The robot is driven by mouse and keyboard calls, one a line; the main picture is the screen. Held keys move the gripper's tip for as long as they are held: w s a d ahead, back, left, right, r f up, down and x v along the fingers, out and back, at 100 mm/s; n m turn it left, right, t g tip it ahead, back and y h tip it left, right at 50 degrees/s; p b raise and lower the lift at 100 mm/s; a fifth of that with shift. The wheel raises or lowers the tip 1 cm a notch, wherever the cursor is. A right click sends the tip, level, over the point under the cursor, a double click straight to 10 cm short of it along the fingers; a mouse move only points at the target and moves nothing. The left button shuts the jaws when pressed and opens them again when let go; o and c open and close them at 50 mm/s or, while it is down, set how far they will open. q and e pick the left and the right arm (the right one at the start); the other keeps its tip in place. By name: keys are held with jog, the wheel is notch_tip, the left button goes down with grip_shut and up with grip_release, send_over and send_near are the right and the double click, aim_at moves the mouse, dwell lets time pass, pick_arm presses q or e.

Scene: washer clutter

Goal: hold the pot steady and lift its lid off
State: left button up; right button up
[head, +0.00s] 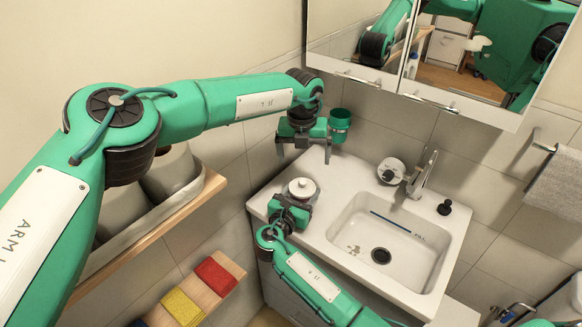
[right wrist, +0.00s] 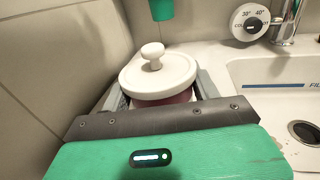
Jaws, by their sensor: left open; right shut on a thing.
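The pot (right wrist: 163,99) stands on the white counter at the left of the sink, with only a strip of its dark red side showing in the right wrist view. Its white lid (head: 301,189) with a round knob sits on top, and the lid also shows in the right wrist view (right wrist: 158,74). My right gripper (head: 293,203) is shut on the pot, with a finger on each side below the lid. My left gripper (head: 305,148) is open and empty, above and behind the lid, apart from it.
A green cup (head: 340,124) is close beside my left gripper, near the wall. The sink basin (head: 385,240), faucet (head: 422,175) and a round white dial (head: 391,171) are to the right. A mirror cabinet (head: 410,97) hangs above. A wooden shelf (head: 150,235) is at left.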

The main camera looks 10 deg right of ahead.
aim_at(301, 182)
pick_arm(q)
jog(key=s+a+r+m+t+h, duration=0.1)
jog(key=s+a+r+m+h, duration=0.15)
jog(key=a+m, duration=0.4)
jog(key=shift+m+h, duration=0.35)
jog(key=shift+m, duration=0.5)
jog(key=x, duration=0.8)
jog(key=d+x, duration=0.1)
jog(key=x, duration=0.3)
jog(key=shift+d+f, duration=0.15)
jog(key=c, duration=1.2)
jog(key=shift+r, duration=0.25)
jog(key=shift+r, duration=0.9)
